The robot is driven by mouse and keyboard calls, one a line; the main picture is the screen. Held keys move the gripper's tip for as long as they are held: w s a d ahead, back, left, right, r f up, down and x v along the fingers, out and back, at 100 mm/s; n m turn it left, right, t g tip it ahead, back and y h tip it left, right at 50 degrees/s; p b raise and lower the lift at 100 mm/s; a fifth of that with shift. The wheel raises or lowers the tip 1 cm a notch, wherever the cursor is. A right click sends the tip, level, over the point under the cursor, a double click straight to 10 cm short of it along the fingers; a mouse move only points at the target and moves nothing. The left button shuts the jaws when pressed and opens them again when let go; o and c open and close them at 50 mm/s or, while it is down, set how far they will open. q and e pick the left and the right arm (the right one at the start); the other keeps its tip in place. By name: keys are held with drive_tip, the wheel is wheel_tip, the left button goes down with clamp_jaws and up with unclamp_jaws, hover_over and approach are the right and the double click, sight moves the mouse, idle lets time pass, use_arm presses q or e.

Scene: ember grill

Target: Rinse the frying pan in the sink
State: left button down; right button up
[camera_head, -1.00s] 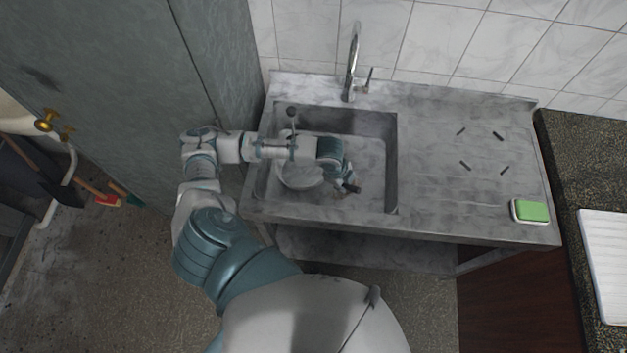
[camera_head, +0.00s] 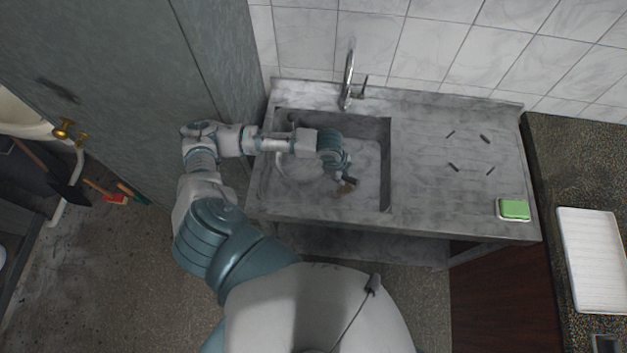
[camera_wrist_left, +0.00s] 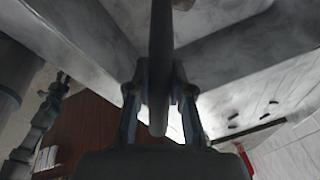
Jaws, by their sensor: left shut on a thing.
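The steel sink basin (camera_head: 384,190) is set into the left part of the counter. My left gripper (camera_head: 344,183) is low inside the basin, its arm reaching in from the left. In the left wrist view my left gripper (camera_wrist_left: 160,95) is shut on a long dark handle (camera_wrist_left: 160,45), which runs between its fingers. The frying pan (camera_head: 284,167) shows only as a pale rounded edge under my forearm in the basin; most of it is hidden. The tap (camera_head: 348,80) stands at the back of the sink. I cannot tell whether water runs. My right gripper is not in view.
A green sponge in a white dish (camera_head: 514,209) sits at the right front of the counter. The drainboard (camera_head: 430,150) between is clear. A grey cabinet (camera_head: 215,60) stands close on the left, and a white ribbed tray (camera_head: 592,255) lies at the far right.

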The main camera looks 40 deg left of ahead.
use_arm(q)
drive_tip(key=shift+r+p, duration=2.1)
drive_tip(key=shift+r, duration=1.55)
drive_tip(key=shift+r, duration=2)
